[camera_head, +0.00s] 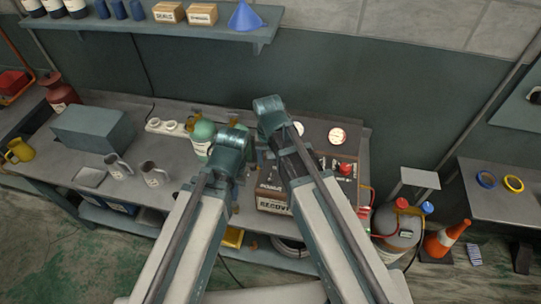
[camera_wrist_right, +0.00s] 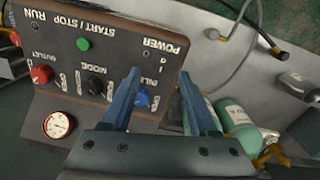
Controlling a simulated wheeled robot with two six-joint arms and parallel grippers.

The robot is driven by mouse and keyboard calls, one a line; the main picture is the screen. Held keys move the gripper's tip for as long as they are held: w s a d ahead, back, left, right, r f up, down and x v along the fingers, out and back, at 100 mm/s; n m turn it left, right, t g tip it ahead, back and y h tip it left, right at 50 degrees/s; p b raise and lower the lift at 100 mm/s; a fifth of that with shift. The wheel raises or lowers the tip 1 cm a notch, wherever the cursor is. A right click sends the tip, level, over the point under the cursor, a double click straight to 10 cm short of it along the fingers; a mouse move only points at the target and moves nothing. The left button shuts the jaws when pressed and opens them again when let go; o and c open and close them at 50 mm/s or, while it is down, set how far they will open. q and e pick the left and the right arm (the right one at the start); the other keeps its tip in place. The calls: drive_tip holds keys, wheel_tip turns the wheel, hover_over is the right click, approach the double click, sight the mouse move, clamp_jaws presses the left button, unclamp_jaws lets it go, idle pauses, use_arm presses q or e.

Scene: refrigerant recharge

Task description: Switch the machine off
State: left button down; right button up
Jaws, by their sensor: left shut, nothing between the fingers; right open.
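The machine (camera_head: 344,183) stands on the bench behind my arms, and its front label (camera_head: 272,203) is partly covered. The right wrist view shows its panel upside down, with a green start/stop button (camera_wrist_right: 83,44), a red outlet knob (camera_wrist_right: 41,74), a black mode knob (camera_wrist_right: 95,86) and a blue inlet knob (camera_wrist_right: 141,97). My right gripper (camera_wrist_right: 158,73) is open and empty over the POWER label and its 1/0 marks. I cannot clearly make out the power switch between the fingers. My left arm (camera_head: 228,145) ends left of the machine; its shut, empty gripper is mostly hidden.
Green cylinders (camera_head: 202,134) stand left of the machine and show in the right wrist view (camera_wrist_right: 238,122). Mugs (camera_head: 154,174) and a grey box (camera_head: 93,129) are on the left bench. A grey tank (camera_head: 398,228) and an orange cone (camera_head: 444,238) stand at right.

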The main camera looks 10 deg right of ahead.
sight(271, 175)
use_arm(q)
wheel_tip(271, 175, up, 4)
drive_tip(key=shift+f+p, duration=0.15)
drive_tip(key=shift+p, duration=0.85)
use_arm(e)
drive_tip(key=w+r+m, duration=0.1)
drive_tip(key=w+r, duration=0.1)
drive_tip(key=w+r+m, duration=0.1)
drive_tip(key=shift+w+d+r, duration=0.2)
drive_tip(key=shift+w+r, duration=0.15)
use_arm(q)
drive_tip(key=shift+f, duration=0.1)
use_arm(e)
drive_tip(key=shift+f, duration=0.1)
wheel_tip(271, 175, down, 14)
drive_tip(key=b, duration=1.4)
use_arm(q)
wheel_tip(271, 175, down, 14)
drive_tip(key=shift+r, duration=0.2)
use_arm(e)
drive_tip(key=shift+r, duration=0.2)
drive_tip(key=shift+c, duration=0.3)
clamp_jaws()
